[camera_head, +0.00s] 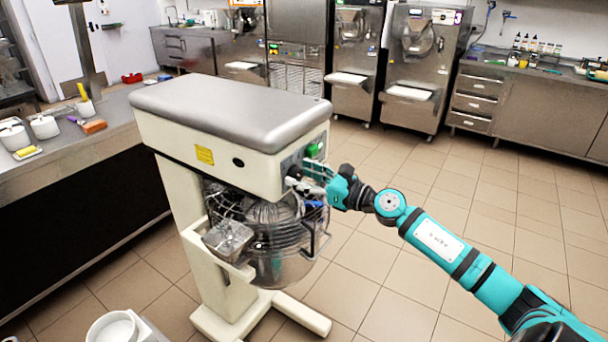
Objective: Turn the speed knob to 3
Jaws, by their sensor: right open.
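A large cream planetary mixer (228,138) with a grey top stands in front of me. Its control panel (288,163) is on the right end of the head, with a green button (313,150) at the top. A small dark part (294,172) on the panel, just below the green button, may be the speed knob; its setting is too small to read. My right gripper (306,180) is open at the panel, its fingers pointing left beside this dark part. I cannot tell whether they touch it. My left gripper is out of view.
The mixer's wire guard and steel bowl (275,260) hang below my right gripper. A steel counter (70,145) with white containers is on the left. Freezers (415,65) line the back. The tiled floor (400,280) on the right is clear.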

